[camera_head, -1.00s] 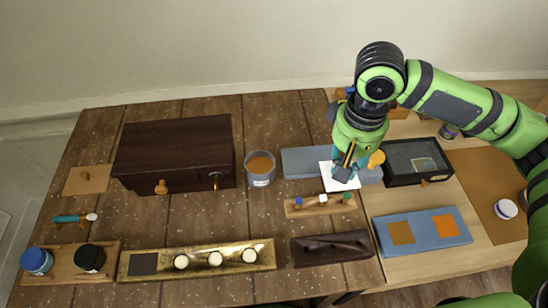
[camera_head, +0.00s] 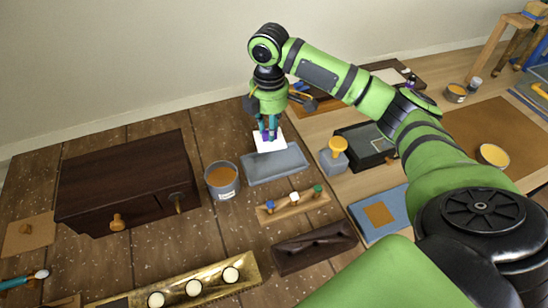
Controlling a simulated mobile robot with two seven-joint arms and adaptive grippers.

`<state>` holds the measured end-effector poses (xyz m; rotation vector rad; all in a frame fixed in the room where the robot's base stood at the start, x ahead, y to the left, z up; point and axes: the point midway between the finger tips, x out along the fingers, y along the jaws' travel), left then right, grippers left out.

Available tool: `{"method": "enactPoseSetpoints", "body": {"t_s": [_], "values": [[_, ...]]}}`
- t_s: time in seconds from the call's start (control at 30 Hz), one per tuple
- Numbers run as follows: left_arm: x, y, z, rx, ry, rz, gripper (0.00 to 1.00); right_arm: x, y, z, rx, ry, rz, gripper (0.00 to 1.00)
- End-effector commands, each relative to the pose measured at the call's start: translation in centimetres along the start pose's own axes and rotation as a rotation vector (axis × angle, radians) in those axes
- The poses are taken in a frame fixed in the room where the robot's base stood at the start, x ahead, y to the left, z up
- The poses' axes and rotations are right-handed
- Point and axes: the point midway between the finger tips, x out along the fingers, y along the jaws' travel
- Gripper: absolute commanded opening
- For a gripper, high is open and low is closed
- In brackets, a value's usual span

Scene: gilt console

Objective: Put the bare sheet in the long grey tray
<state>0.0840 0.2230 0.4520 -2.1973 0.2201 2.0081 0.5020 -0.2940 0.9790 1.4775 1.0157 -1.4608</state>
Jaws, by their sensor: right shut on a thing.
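The long grey tray (camera_head: 277,166) lies on the brown plank table, right of the grey tin. The bare sheet (camera_head: 268,144) is a small white square at the tray's far edge; its near edge overlaps the tray in the picture. My right gripper (camera_head: 269,136) points down and is shut on the sheet, its fingers covering part of it. I cannot tell whether the sheet touches the tray or hangs above it. My left gripper is not in view.
A grey tin (camera_head: 222,181) with orange contents and a dark wooden drawer box (camera_head: 127,180) stand at left. A peg rack (camera_head: 293,206) and dark wooden tray (camera_head: 314,247) lie nearer. A yellow-knobbed stamp (camera_head: 335,157) and glass-topped box (camera_head: 366,146) stand right.

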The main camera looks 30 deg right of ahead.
Motion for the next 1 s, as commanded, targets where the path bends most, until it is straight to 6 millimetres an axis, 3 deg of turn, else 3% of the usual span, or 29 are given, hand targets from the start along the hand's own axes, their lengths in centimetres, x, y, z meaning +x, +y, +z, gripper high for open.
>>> {"method": "enactPoseSetpoints", "body": {"t_s": [0.23, 0.5, 0.87, 1.0], "values": [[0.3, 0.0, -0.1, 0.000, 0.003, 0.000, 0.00, 1.7, 0.7, 1.2, -0.120, -0.006, -0.014, 0.08], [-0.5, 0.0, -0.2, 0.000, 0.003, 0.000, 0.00, 6.3, 0.6, 1.3, -0.126, -0.007, -0.014, 0.09], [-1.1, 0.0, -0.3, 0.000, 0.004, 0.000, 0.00, 10.5, 0.6, 1.3, -0.125, -0.006, -0.013, 0.08], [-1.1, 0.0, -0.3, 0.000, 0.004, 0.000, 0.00, 11.1, 0.7, 1.3, -0.125, -0.005, -0.010, 0.08]]}}
